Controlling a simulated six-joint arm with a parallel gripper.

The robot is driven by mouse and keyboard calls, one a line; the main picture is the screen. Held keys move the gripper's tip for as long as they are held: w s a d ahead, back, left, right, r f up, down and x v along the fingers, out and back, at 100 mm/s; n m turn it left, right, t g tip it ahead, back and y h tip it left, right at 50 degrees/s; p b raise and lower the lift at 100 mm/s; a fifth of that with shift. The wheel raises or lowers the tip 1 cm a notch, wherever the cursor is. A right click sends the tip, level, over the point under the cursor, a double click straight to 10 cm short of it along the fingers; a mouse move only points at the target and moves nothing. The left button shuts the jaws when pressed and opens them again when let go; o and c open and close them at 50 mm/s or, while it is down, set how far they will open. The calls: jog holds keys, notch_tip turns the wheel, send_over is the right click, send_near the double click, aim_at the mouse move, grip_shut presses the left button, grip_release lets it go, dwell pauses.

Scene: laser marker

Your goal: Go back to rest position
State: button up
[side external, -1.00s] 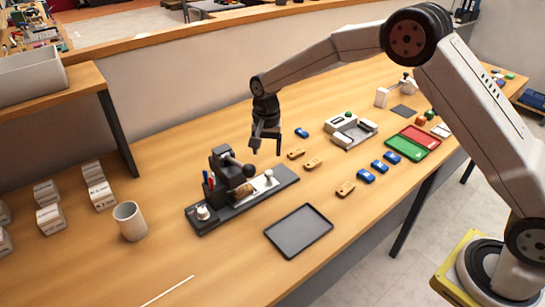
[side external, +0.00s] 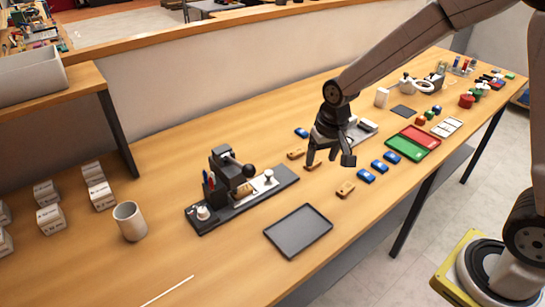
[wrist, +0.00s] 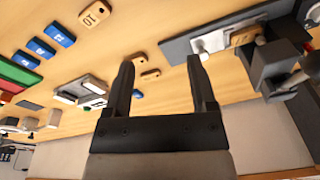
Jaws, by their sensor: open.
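My gripper (side external: 330,163) is open and empty, held above the bench to the right of the laser marker (side external: 228,172). The marker has a black base and a dark head with a round black knob. A tan wooden piece (side external: 243,191) sits on its base under the head; it also shows in the wrist view (wrist: 246,36). A dark flat tray (side external: 299,231) lies empty in front.
Blue pieces (side external: 366,176) lie right of the tags. A red and green tray (side external: 413,144) is farther right. A grey cup (side external: 129,221) and white boxes (side external: 101,195) stand at the left. A wall runs behind the bench. The front left bench is mostly clear.

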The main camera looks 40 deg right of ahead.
jog(key=s+d+n+t, duration=0.1)
jog(key=s+d+n, duration=0.1)
jog(key=s, duration=1)
jog(key=shift+f+n, duration=0.25)
jog(key=shift+n, duration=0.45)
